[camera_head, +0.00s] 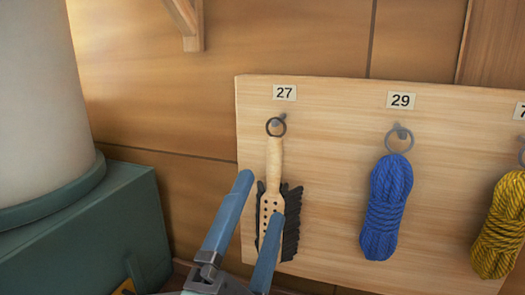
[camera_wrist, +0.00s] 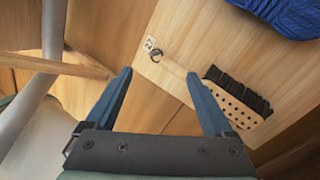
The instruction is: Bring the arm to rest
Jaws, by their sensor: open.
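My gripper (camera_head: 258,218) is open and empty, with its two blue fingers apart. It is in front of the lower left part of a wooden board (camera_head: 330,180). In the head view one finger overlaps a brush (camera_head: 273,165) with a pale wooden handle and dark bristles. The brush hangs by a ring from the hook under label 27. In the wrist view my gripper (camera_wrist: 165,85) points towards the board's edge, and the brush (camera_wrist: 225,100) is beyond and beside the right finger. I cannot tell whether finger and brush touch.
A blue rope coil (camera_head: 386,207) hangs under label 29. A yellow rope coil (camera_head: 503,225) hangs at the right edge, partly cut off. A green box (camera_head: 95,235) with a pale cylinder (camera_head: 40,100) stands at left. A wooden bracket (camera_head: 188,22) juts out above.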

